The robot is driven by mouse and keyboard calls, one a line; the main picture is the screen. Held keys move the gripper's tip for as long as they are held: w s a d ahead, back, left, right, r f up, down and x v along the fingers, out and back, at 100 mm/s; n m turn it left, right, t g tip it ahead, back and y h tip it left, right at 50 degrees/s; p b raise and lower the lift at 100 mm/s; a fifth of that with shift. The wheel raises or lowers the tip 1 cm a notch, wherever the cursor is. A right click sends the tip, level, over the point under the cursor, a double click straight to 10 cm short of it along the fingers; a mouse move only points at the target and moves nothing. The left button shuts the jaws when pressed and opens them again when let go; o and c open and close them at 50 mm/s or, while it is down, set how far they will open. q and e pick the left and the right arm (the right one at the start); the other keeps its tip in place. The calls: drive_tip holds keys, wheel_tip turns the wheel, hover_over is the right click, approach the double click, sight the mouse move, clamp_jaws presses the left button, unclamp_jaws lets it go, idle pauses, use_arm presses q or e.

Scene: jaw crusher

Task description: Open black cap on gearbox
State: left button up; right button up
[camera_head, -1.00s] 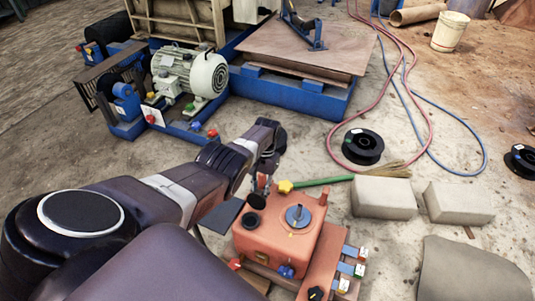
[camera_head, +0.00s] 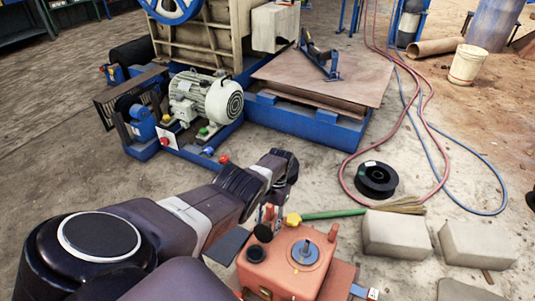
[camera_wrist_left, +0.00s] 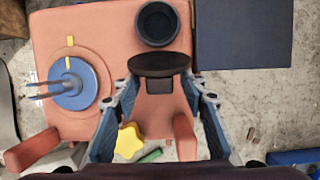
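The orange-red gearbox (camera_head: 270,270) is at the bottom of the head view and fills the upper left of the left wrist view (camera_wrist_left: 60,30). A black round filler neck (camera_wrist_left: 158,22) on its top shows a dark open hollow. The black cap (camera_wrist_left: 160,65) is a dark disc beside the neck, off its mouth; it also shows in the head view (camera_head: 263,232). My left gripper (camera_wrist_left: 160,90) has its fingers apart, one on each side of the cap. Contact with the cap cannot be told. My right gripper is not in view.
A blue dial with a pointer (camera_wrist_left: 72,85) and a yellow knob (camera_wrist_left: 130,142) are close to the left fingers. Beyond are a green-handled broom (camera_head: 335,214), pale blocks (camera_head: 397,234), a black spool (camera_head: 376,179), hoses and a motor (camera_head: 207,97).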

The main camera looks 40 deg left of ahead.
use_arm(q)
drive_tip(key=shift+r, duration=0.1)
drive_tip(key=v, duration=1.2)
drive_tip(key=shift+s, duration=0.15)
idle(0.3)
